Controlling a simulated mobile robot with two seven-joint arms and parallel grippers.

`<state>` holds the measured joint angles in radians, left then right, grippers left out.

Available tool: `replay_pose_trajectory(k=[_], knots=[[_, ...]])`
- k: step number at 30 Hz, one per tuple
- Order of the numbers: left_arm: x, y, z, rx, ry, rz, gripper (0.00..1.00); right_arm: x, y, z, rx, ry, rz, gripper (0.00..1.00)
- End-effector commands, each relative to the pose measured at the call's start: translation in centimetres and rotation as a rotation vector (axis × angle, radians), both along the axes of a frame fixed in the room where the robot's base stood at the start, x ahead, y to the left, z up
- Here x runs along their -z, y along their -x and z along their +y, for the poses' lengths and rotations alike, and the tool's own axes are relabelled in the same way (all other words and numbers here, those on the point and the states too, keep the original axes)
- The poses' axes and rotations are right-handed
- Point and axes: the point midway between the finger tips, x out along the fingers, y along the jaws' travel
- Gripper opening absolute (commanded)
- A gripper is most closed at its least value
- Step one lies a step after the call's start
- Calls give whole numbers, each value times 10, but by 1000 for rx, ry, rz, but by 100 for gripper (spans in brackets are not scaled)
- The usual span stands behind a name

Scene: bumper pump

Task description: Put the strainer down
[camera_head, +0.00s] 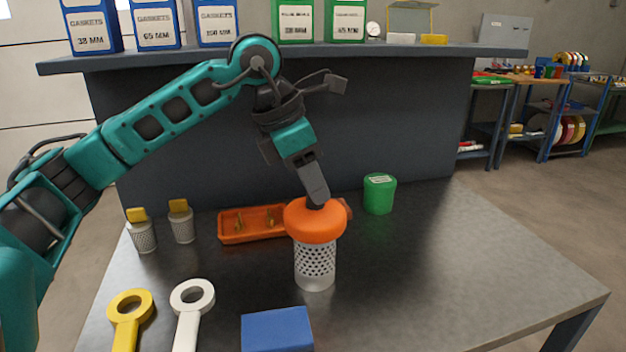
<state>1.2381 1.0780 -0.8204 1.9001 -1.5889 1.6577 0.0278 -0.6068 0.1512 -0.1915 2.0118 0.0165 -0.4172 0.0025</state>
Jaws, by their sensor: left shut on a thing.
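The strainer (315,266) is a pale perforated cylinder with a thick orange cap (316,222). It is upright near the middle of the workbench in the head view. My left gripper (318,203) comes down from above and is shut on the strainer at its orange cap. The cap hides the fingertips in part. I cannot tell whether the strainer's bottom touches the bench or hangs just above it. My right gripper is not in view.
An orange tray (231,238) with small brass parts lies behind the strainer. A green container (379,194), two small yellow-topped strainers (143,236) (181,225), yellow (127,322) and white (187,322) ring-ended tools and a blue block (277,330) stand around. The bench's right side (480,265) is clear.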

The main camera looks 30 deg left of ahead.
Motion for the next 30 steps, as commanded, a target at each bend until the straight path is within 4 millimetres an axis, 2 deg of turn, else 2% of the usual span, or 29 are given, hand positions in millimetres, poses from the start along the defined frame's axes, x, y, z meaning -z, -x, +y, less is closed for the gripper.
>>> replay_pose_trajectory(k=[1, 9, 19, 23, 30], knots=[[2, 0, 0, 0, 0, 0, 28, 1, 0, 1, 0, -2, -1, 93], [1, 0, 0, 0, 1, 1, 53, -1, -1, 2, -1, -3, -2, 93], [-6, 0, 0, 0, 1, -1, 53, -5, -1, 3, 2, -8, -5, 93], [-25, 6, 6, -1, 1, -3, 53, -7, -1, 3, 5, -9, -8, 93], [-74, 21, 19, -1, 0, -3, 53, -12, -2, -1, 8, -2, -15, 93]])
